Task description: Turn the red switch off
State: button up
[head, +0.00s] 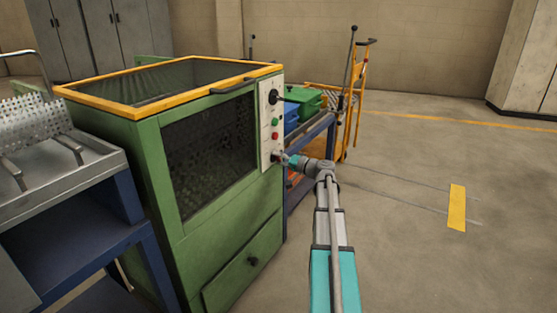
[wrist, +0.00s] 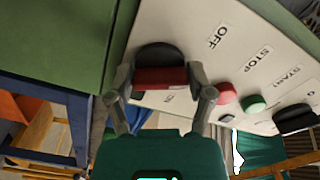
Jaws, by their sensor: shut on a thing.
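The red switch (wrist: 160,79) is a red bar handle on a round black base, low on the white control panel (head: 268,110) of the green machine. In the wrist view the bar lies crosswise between the two fingers of my gripper (wrist: 160,74), which is shut on it. The printed word OFF (wrist: 216,36) is to the right of the switch. A smaller label below the bar is partly hidden. In the head view my gripper (head: 283,158) reaches the panel's lower end and hides the switch.
A red button (wrist: 226,93), a green button (wrist: 253,103) and a black knob (head: 273,97) share the panel. The green machine (head: 230,215) has a yellow-rimmed top. A cart with green (head: 303,98) and blue bins stands behind my gripper.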

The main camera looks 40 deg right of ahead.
jog(key=n, duration=0.3)
jog(key=shift+n, duration=0.4)
dwell(0.3)
jog(key=o, duration=1.1)
jog(key=v, duration=1.2)
jog(key=shift+f, duration=0.1)
